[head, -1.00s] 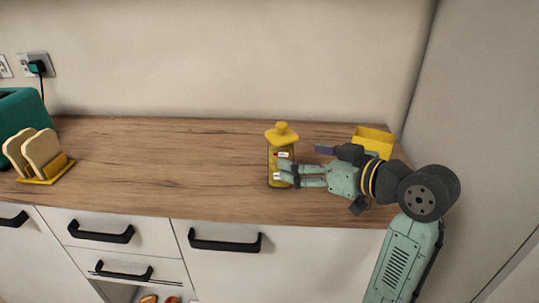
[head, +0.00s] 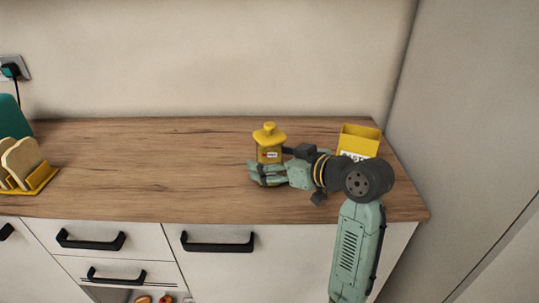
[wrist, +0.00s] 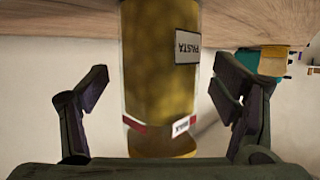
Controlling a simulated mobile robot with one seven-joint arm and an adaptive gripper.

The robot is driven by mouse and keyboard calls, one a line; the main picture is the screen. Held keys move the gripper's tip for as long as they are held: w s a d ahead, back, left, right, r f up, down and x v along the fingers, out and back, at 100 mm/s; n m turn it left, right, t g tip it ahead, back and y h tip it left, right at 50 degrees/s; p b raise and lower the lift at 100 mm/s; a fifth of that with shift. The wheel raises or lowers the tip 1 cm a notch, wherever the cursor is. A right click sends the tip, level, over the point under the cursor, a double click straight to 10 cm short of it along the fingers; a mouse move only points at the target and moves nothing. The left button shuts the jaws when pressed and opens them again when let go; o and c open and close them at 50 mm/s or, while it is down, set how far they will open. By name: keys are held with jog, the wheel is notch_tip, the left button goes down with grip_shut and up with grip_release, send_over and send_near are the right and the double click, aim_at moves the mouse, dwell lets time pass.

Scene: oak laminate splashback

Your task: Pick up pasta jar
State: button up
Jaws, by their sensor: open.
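The pasta jar (head: 269,152) is yellow with a knobbed yellow lid and stands upright on the wooden counter. In the wrist view the jar (wrist: 160,70) fills the middle, and a label on it reads PASTA. My gripper (head: 252,172) is in front of the jar's lower part in the head view and hides it. In the wrist view my gripper (wrist: 160,100) is open, with one finger on each side of the jar and a gap between each finger and the glass.
A yellow box (head: 359,141) stands behind my arm at the counter's right end. A yellow toast rack (head: 38,180) with bread slices is at the far left. The wooden counter (head: 150,165) between them is clear. A wall closes off the right side.

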jog(key=shift+w+a+f, duration=0.25)
jog(key=shift+w+a, duration=0.1)
jog(key=shift+w, duration=0.05)
jog(key=shift+c, duration=0.6)
jog(key=c, duration=1.4)
